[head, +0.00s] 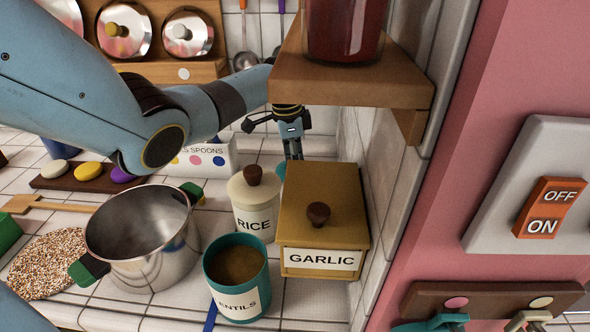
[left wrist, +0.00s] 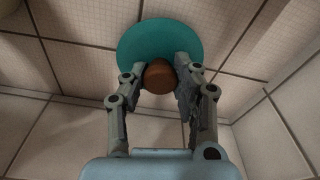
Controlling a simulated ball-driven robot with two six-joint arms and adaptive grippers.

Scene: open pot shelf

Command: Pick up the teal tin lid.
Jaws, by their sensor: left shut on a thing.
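The teal tin lid (left wrist: 160,42) is a round disc with a brown knob (left wrist: 158,77), seen in the left wrist view. In the head view only a sliver of the lid (head: 281,173) shows behind the garlic box. My left gripper (left wrist: 160,78) is shut on the knob, with one finger on each side. In the head view my left gripper (head: 293,150) points down behind the garlic box, and its fingertips are hidden. The teal lentils tin (head: 237,295) stands open in front, with brown contents. My right gripper is not in view.
The garlic box (head: 322,216) and rice jar (head: 252,212) stand close in front of the lid. A wooden shelf (head: 349,84) with a red jar (head: 343,30) juts out above. A tiled wall (head: 362,190) is close on the right. A steel pot (head: 140,270) stands left.

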